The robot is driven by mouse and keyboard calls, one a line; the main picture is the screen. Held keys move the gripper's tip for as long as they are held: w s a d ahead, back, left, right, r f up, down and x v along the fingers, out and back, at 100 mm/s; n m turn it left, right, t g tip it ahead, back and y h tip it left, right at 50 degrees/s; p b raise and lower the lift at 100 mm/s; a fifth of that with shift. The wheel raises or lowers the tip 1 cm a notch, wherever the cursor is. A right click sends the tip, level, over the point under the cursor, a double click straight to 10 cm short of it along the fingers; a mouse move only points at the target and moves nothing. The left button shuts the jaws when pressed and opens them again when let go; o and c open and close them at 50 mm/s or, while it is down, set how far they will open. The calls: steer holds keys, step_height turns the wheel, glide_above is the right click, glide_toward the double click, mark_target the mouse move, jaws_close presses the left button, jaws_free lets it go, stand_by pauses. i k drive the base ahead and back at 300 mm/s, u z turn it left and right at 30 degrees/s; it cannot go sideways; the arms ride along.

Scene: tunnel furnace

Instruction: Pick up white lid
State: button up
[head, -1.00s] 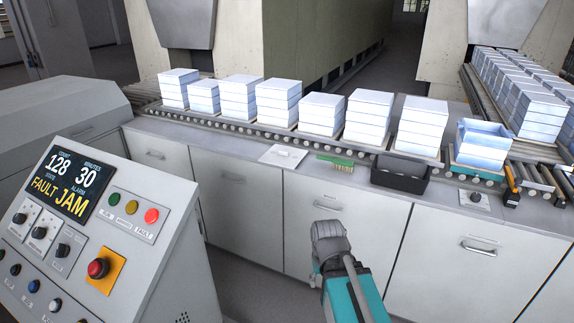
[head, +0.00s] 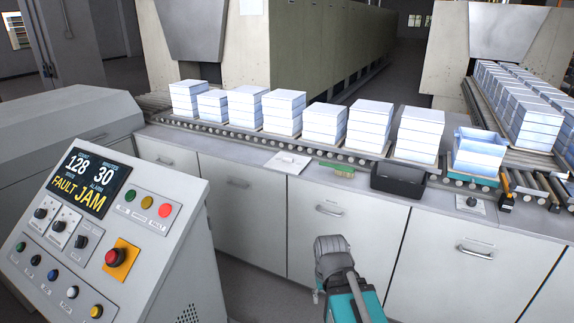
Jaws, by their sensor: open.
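The white lid (head: 287,161) is a flat, thin white plate with a small raised handle. It lies on the grey counter in front of the roller conveyor, left of a green brush. Nothing covers it. My arm shows at the bottom centre in grey and teal, in front of the cabinet doors and well below the lid in the picture. The fingers of my gripper cannot be made out, and nothing of mine touches the lid.
A green brush (head: 337,168) and a black bin (head: 399,180) stand right of the lid. Stacks of white boxes (head: 325,122) line the conveyor behind, with an open-topped blue-white box (head: 479,150) at right. A control panel (head: 110,230) reading FAULT JAM fills the left.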

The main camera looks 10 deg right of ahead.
mark_target(282, 161)
steer(key=z, duration=2.1)
steer(key=i, duration=1.2)
steer(key=u, duration=0.6)
